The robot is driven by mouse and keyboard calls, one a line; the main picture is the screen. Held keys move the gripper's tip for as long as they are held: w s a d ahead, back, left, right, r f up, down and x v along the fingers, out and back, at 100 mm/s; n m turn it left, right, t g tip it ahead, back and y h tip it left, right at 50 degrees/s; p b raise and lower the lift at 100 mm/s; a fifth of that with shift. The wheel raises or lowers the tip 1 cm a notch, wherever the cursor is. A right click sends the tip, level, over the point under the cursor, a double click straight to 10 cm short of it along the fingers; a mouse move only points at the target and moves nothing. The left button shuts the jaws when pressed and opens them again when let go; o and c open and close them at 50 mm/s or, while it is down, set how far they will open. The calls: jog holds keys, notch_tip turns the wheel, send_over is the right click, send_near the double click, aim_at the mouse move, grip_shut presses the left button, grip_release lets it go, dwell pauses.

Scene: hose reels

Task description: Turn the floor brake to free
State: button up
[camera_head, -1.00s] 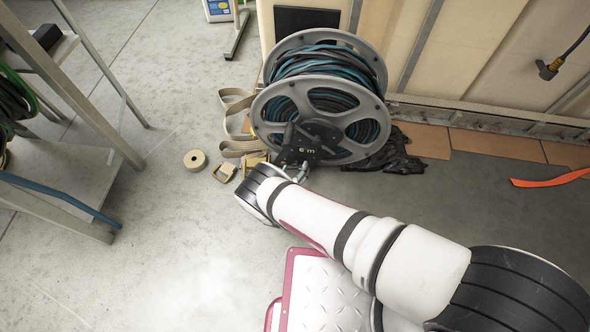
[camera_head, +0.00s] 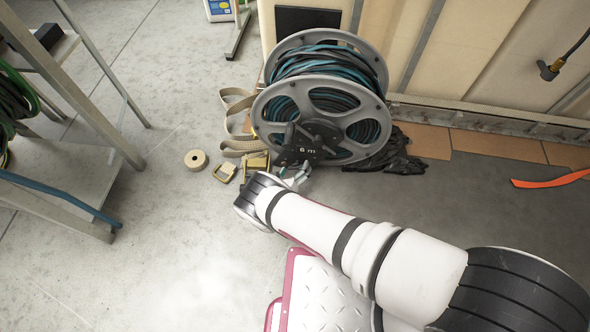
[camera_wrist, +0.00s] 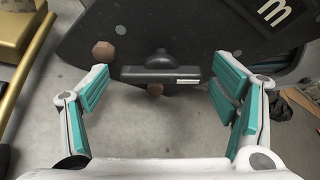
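The hose reel (camera_head: 373,75) has grey flanges and dark blue-green hose, with a black plate marked "6 m" (camera_head: 312,143) on its near side. In the wrist view, the black plate (camera_wrist: 215,35) fills the top. A black bar-shaped knob (camera_wrist: 160,73), probably the floor brake, lies crosswise at its lower edge, with a small white label at its right end. My gripper (camera_wrist: 158,82) is open, its teal-padded fingers on either side of the knob with gaps to both ends. In the head view, my gripper (camera_head: 293,180) is just below the plate, partly hidden by my wrist.
A tape roll (camera_head: 196,160), beige straps (camera_head: 238,148) and a brass-coloured buckle (camera_head: 256,163) lie left of the reel. Black gloves or cloth (camera_head: 392,155) lie right of it. A metal shelf (camera_head: 75,180) stands at the left.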

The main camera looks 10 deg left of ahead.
jog(key=v, duration=1.2)
jog(key=shift+c, duration=0.3)
